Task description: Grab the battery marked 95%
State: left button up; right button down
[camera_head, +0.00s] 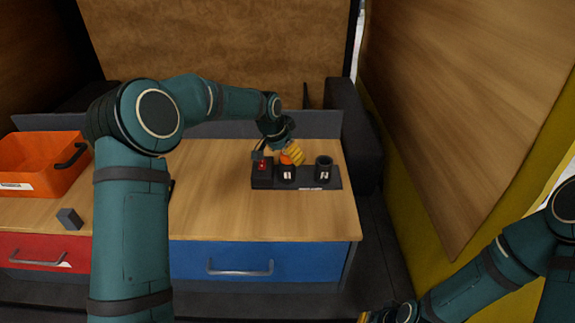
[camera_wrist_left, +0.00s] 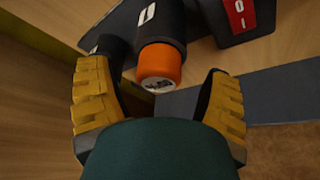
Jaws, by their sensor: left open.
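An orange-ended battery (camera_head: 286,160) stands in the holder position marked 1 on a black charging dock (camera_head: 307,180). In the left wrist view the battery (camera_wrist_left: 160,64) shows a white end label with dark print too small to read. My left gripper (camera_head: 290,153) is open over the dock. In the left wrist view its yellow-padded fingers (camera_wrist_left: 160,84) are on either side of the orange end, with gaps between. A second black holder (camera_head: 324,168), marked 2, looks empty. My right gripper (camera_head: 372,317) is mostly cut off at the bottom edge.
A red display (camera_head: 262,165) is on the dock's left block. An orange bin (camera_head: 45,165) and a small grey block (camera_head: 69,218) are on the left of the wooden worktop (camera_head: 225,215). Dark panels edge its back and right. The worktop's front middle is clear.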

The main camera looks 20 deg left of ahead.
pick_arm(q)
jog(key=shift+w+d+f, duration=0.15)
jog(key=shift+w+f, duration=0.05)
jog(key=shift+f, duration=0.4)
grip_shut()
